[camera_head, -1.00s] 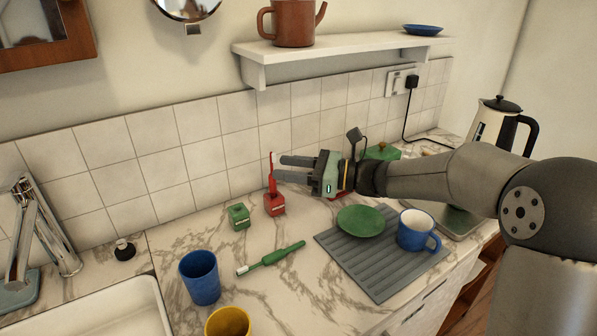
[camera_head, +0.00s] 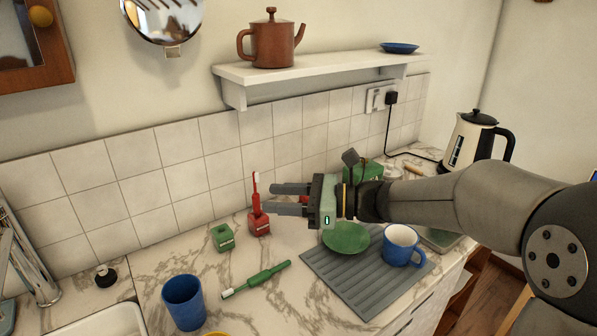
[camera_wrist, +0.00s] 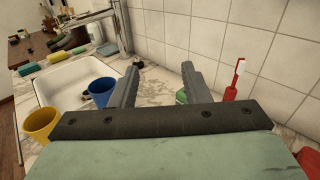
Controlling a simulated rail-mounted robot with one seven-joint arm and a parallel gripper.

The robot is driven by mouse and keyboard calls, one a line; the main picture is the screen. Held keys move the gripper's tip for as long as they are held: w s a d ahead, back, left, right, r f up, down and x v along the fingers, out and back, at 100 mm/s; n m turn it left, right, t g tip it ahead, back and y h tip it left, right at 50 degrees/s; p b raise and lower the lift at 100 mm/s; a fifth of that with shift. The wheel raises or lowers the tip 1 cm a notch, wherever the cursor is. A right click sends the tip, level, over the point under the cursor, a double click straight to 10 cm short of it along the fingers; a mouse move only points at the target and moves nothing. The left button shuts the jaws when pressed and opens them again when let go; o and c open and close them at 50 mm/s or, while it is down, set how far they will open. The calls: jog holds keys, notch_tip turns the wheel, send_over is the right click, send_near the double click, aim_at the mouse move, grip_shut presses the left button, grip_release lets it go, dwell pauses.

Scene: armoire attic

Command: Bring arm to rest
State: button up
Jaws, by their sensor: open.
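My gripper (camera_head: 290,198) is open and empty, held level above the counter and pointing left in the head view. Its fingers (camera_wrist: 160,85) are spread apart in the wrist view. A red toothbrush (camera_head: 256,190) stands upright in a red holder (camera_head: 259,223) just left of the fingertips. It also shows in the wrist view (camera_wrist: 236,80). I cannot tell for sure whether the fingers clear it, but a gap appears. A green toothbrush (camera_head: 257,279) lies on the counter in front of an empty-looking green holder (camera_head: 222,238).
A blue cup (camera_head: 183,302) stands at front left near the sink (camera_head: 100,325). A grey ribbed mat (camera_head: 340,290) holds a green plate (camera_head: 345,238) and a blue mug (camera_head: 402,246). A kettle (camera_head: 478,140) stands at right. The shelf (camera_head: 330,64) overhangs the back wall.

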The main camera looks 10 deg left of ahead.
jog(key=s+d+f+n+h+p, duration=0.4)
jog(key=s+d+n+h, duration=0.4)
jog(key=d, duration=0.5)
jog(key=s+d+f+n+h+p, duration=0.4)
jog(key=s+d+n+h, duration=0.5)
jog(key=s+d, duration=0.3)
jog(key=shift+s+d+f+n+t, duration=0.4)
jog(key=shift+d+f, duration=0.05)
jog(key=shift+f, duration=0.45)
